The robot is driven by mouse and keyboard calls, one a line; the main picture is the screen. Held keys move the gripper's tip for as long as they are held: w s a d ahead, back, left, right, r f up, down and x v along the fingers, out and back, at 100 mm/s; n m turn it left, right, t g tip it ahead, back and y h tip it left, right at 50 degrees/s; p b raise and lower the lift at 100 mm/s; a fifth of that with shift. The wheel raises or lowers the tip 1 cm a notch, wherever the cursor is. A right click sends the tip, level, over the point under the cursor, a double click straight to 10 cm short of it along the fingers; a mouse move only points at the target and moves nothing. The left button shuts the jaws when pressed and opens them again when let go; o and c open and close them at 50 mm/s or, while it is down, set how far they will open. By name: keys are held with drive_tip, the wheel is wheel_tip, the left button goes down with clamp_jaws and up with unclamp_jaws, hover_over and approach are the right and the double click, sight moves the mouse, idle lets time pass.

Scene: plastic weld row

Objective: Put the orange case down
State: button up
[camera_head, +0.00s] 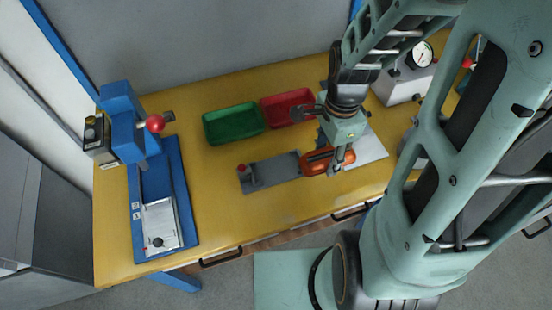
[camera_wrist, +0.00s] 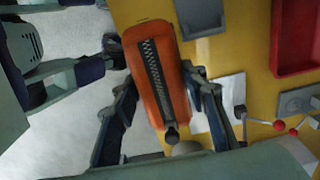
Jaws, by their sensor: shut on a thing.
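The orange case (camera_head: 316,161) is held in my gripper (camera_head: 338,165) above the yellow table, near the front edge. In the wrist view the orange case (camera_wrist: 172,88) is long, with a dark zipper-like strip down its middle. The two fingers of my gripper (camera_wrist: 165,110) stand on either side of it, shut on it. In the head view my gripper hides part of the case. Whether its underside touches anything cannot be told.
A grey plate fixture (camera_head: 270,172) lies left of the case. A green tray (camera_head: 233,124) and a red tray (camera_head: 285,106) stand behind. A blue press (camera_head: 125,120) is at the left, a dial gauge device (camera_head: 405,82) at the back right. The table between press and fixture is bare.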

drive_tip(key=w+a+f, duration=0.4)
drive_tip(key=a, duration=0.4)
drive_tip(key=p, duration=0.1)
hover_over(275, 170)
drive_tip(key=f, duration=0.4)
drive_tip(key=shift+s+d+f, duration=0.15)
drive_tip(key=shift+d+f, duration=0.2)
drive_tip(key=shift+f, duration=0.05)
drive_tip(key=shift+a+f, duration=0.25)
drive_tip(key=shift+f, duration=0.1)
drive_tip(key=shift+w+f, duration=0.2)
drive_tip(key=shift+f, duration=1.4)
drive_tip(key=shift+f, duration=0.15)
drive_tip(key=o, duration=0.8)
drive_tip(key=shift+f, duration=0.1)
drive_tip(key=shift+c, duration=0.2)
drive_tip(key=o, duration=0.4)
drive_tip(key=shift+o, duration=0.2)
